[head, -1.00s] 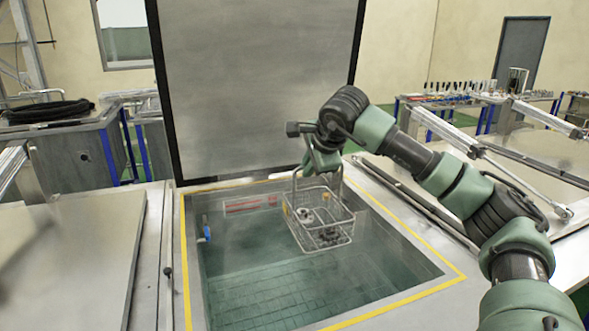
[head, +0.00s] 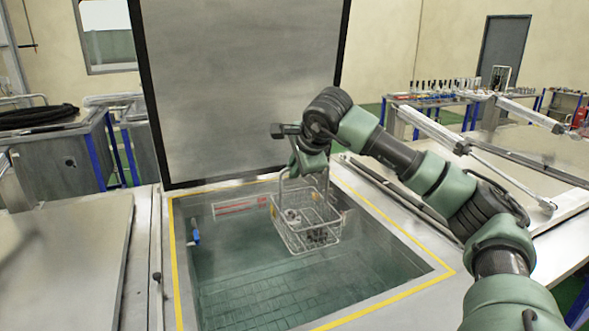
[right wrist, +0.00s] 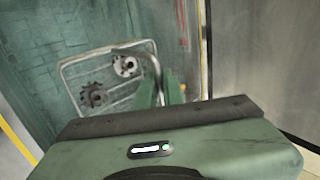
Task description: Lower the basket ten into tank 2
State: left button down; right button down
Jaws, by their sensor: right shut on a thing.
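The wire basket (head: 306,222) hangs by its tall handle from my right gripper (head: 309,171) in the head view. It holds a few metal parts, among them a dark gear, which shows in the right wrist view (right wrist: 95,96). My right gripper (right wrist: 160,90) is shut on the handle. The basket is over the back right part of the open tank (head: 230,286), which holds greenish water. I cannot tell whether the basket's bottom touches the water. No number can be read on the basket or tank. My left gripper is not in view.
The tank's grey lid (head: 240,85) stands raised behind the opening. A yellow line (head: 390,297) edges the opening. A blue fitting (head: 195,233) is on the left inner wall. Closed covers lie on both sides. The front left of the tank is clear.

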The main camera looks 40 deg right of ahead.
jog(key=shift+r, duration=0.15)
jog(key=shift+w+a+f+p, duration=0.1)
jog(key=shift+f+p, duration=0.15)
jog(key=shift+p, duration=0.3)
notch_tip(320, 180, down, 2)
jog(key=p, duration=0.3)
jog(key=b, duration=0.7)
send_near(295, 228)
jog(key=shift+a+x, duration=0.15)
jog(key=shift+x, duration=1.1)
jog(key=shift+a+x, duration=0.2)
jog(key=shift+x, duration=1.05)
jog(key=shift+a+x, duration=0.15)
jog(key=shift+x, duration=1.15)
notch_tip(295, 228, down, 11)
jog(key=b, duration=1)
jog(key=shift+f, duration=0.2)
jog(key=shift+f+b, duration=0.4)
jog(key=shift+f, duration=0.1)
